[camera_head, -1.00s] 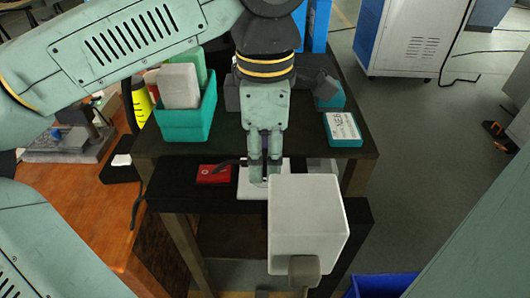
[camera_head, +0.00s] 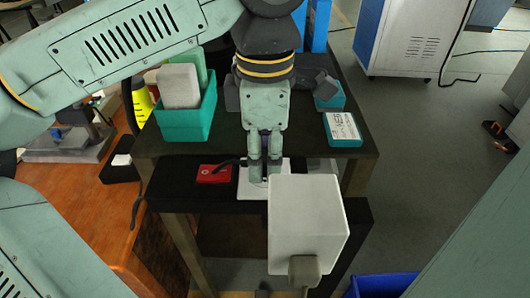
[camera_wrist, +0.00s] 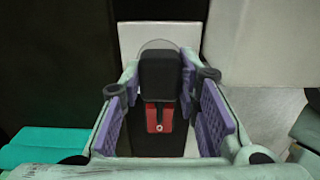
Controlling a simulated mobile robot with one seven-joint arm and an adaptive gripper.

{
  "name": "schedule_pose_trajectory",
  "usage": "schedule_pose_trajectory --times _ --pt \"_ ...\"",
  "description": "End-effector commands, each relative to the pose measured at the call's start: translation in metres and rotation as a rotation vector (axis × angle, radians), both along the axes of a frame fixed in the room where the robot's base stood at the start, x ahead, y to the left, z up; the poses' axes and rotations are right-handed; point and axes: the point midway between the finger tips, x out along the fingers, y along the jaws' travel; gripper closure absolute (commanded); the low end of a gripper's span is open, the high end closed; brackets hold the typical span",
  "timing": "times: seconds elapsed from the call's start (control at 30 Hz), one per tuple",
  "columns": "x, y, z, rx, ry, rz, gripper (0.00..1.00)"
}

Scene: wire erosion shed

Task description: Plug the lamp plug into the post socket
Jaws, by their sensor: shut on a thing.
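My gripper (camera_head: 264,178) points down over the dark lower ledge, its fingertips at a white plate (camera_head: 249,190). In the wrist view its purple-padded fingers (camera_wrist: 165,115) are closed around the black lamp plug (camera_wrist: 160,72). The white plate (camera_wrist: 131,40) lies beyond the plug, and a rounded outline on it, apparently the post socket (camera_wrist: 160,43), shows just past the plug's end. The plug overlaps this outline and hides most of it; I cannot tell how deep the plug sits. A dark cable (camera_head: 232,162) runs left from the fingers.
A red box (camera_head: 213,174) lies left of the plate. A white box (camera_head: 308,225) stands close in front, hiding part of the ledge. A teal bin (camera_head: 190,122) and a teal labelled box (camera_head: 343,130) stand on the dark table. Open floor lies to the right.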

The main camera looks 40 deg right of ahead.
Motion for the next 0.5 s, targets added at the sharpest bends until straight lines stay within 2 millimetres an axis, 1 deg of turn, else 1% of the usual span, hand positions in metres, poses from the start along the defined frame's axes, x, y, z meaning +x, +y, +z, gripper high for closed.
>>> schedule_pose_trajectory --times 0.27,0.5 --pt "0.0000 0.0000 -0.0004 0.000 0.000 0.000 0.95" --pt "0.0000 0.0000 -0.0046 0.000 0.000 0.000 0.95"
